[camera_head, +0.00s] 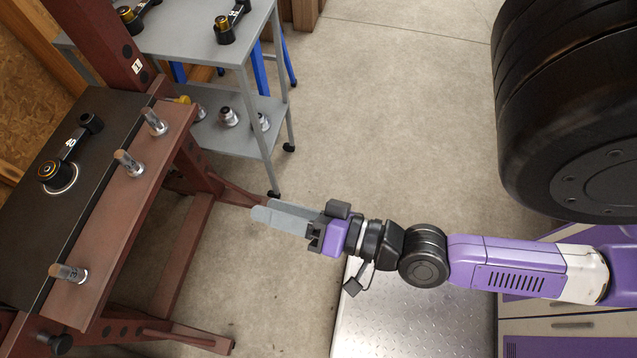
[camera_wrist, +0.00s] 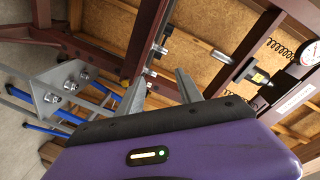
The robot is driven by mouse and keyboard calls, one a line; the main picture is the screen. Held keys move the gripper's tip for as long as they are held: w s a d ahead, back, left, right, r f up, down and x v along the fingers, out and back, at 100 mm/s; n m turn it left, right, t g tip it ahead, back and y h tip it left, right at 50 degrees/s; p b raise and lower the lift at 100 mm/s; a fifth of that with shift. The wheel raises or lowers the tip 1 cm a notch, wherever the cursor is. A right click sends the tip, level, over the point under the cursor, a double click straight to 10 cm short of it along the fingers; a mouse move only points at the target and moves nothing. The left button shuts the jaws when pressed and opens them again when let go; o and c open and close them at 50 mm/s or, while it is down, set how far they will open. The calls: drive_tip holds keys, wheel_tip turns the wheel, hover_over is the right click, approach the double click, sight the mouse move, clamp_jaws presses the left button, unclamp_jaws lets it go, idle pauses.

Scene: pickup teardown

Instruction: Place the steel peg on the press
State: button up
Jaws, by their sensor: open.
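The press is a red-brown steel frame (camera_head: 120,215) at the left of the head view, with a dark plate (camera_head: 95,125) beside its front beam. Three steel pegs stand on that beam: a far peg (camera_head: 155,121), a middle peg (camera_head: 128,162) and a near peg (camera_head: 69,272) with a dark mark on its end. I cannot tell which one the task means. My gripper (camera_head: 266,214) is in the air to the right of the press, pointing left toward it. In the wrist view my gripper (camera_wrist: 161,85) has its fingers apart, with nothing between them.
A grey cart (camera_head: 180,40) at the back holds similar parts on top and metal fittings (camera_head: 228,117) below. A large black tyre (camera_head: 570,110) is at the right. The floor (camera_head: 390,90) between is clear.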

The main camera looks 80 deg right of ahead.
drive_tip(key=s+a+r+n+g+y, duration=0.1)
drive_tip(key=s+n+y, duration=0.1)
drive_tip(key=s+n, duration=0.6)
drive_tip(key=n, duration=0.4)
drive_tip(key=shift+a+r+g, duration=0.2)
drive_tip(key=shift+r+g, duration=0.2)
